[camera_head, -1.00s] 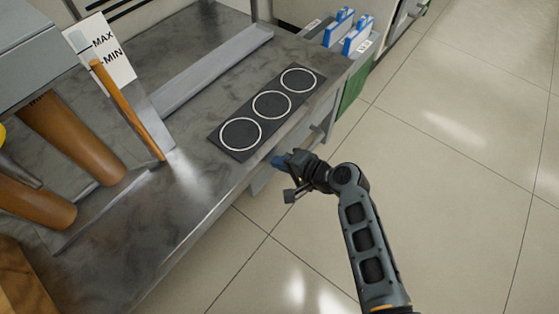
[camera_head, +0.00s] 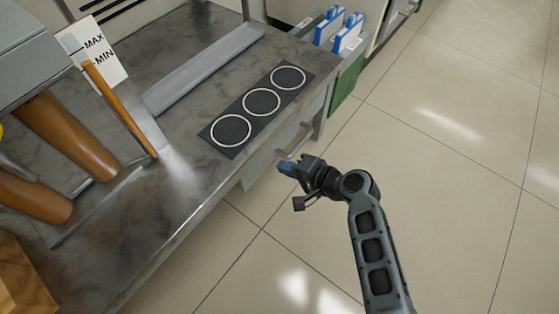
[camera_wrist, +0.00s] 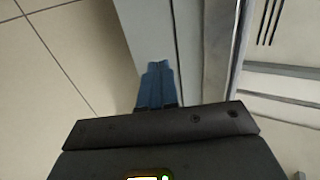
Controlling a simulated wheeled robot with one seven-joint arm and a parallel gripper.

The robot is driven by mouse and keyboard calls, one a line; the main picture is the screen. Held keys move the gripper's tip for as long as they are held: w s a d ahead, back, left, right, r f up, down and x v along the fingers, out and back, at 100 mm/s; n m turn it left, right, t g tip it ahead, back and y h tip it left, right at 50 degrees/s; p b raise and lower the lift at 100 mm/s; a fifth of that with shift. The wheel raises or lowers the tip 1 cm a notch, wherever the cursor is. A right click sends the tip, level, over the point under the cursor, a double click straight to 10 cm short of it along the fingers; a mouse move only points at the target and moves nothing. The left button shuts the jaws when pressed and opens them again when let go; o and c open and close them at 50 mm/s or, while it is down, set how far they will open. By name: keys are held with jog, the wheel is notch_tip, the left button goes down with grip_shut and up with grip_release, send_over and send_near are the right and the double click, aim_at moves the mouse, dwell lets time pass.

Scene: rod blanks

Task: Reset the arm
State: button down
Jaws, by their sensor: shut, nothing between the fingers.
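My gripper (camera_head: 284,166) is at the end of my arm, in front of the workbench's right front edge. Its blue fingers (camera_wrist: 157,84) are together and empty in the wrist view. It hangs over the floor gap beside the drawer front, apart from the bench top. A bench drawer handle (camera_head: 295,141) is just above it in the head view.
The metal workbench (camera_head: 190,200) holds a dark plate with three white rings (camera_head: 261,102), a long grey rail (camera_head: 205,68), a MAX/MIN card (camera_head: 104,62) and several brown rods (camera_head: 65,135). Blue-and-white folders (camera_head: 347,32) stand at the back. Open tiled floor (camera_head: 440,150) lies to the right.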

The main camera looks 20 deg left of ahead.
jog(key=p+v, duration=0.2)
jog(key=v, duration=0.5)
jog(key=shift+d, duration=0.4)
jog(key=shift+r, duration=0.15)
